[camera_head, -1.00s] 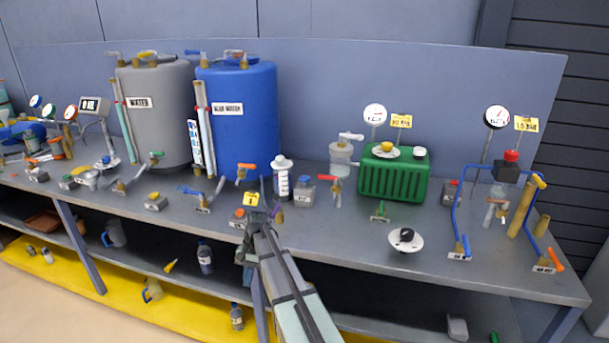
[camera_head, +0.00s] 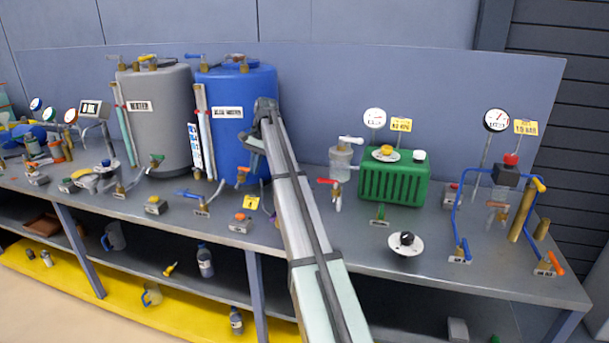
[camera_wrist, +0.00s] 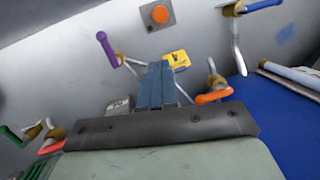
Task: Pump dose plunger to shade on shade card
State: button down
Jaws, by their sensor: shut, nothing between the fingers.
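My gripper (camera_head: 265,104) is raised in front of the upper right side of the blue tank. In the wrist view its fingers (camera_wrist: 158,72) are together and empty, pointing toward the bench. The white-capped dose plunger is hidden behind my arm in the head view, and I cannot make it out in the wrist view. A narrow card with blue patches (camera_head: 194,145), which looks like the shade card, stands upright at the left front of the blue tank. Its shades are too small to tell.
The blue tank (camera_head: 255,95) and the grey tank (camera_head: 165,95) stand at the back. An orange-handled valve (camera_wrist: 215,96), a purple-handled valve (camera_wrist: 106,46) and a yellow tag (camera_wrist: 178,60) lie around the fingers in the wrist view. A green ribbed unit (camera_head: 393,183) stands right of my arm.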

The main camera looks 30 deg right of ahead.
jog(key=d+r+h, duration=0.1)
jog(key=d+r, duration=0.1)
jog(key=d, duration=0.8)
jog(key=w+d+r+n+h, duration=0.1)
jog(key=d+r, duration=0.2)
jog(key=d, duration=0.7)
jog(key=shift+r+h, duration=0.2)
jog(key=shift+h, duration=0.2)
jog(key=shift+w, duration=0.1)
notch_tip(320, 180, down, 14)
jog(key=shift+f, duration=0.1)
jog(key=shift+f, duration=1.25)
